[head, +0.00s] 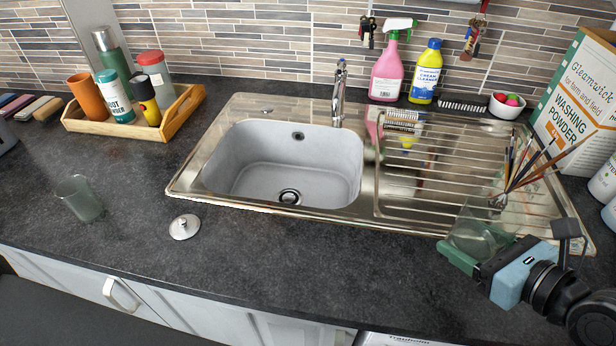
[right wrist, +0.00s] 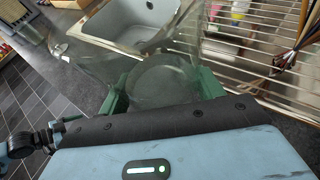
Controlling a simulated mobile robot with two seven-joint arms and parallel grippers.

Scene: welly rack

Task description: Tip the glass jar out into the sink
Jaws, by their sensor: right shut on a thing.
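My right gripper (head: 465,258) is shut on a clear glass jar (head: 481,236) by the front right corner of the drainer. In the right wrist view the green fingers (right wrist: 160,92) sit on either side of the jar (right wrist: 165,75). The see-through glass makes its contents and exact tilt hard to tell. The sink bowl (head: 225,170) is left of the jar, with a drain in its floor and nothing else visible in it. My left gripper is out of view.
Several brushes (head: 512,165) stand close behind the jar; their holder is unclear. A second glass (head: 80,198) and a round metal lid-like piece (head: 184,227) are on the left counter. The tap (head: 339,95) rises behind the bowl. A washing powder box (head: 575,105) stands at right.

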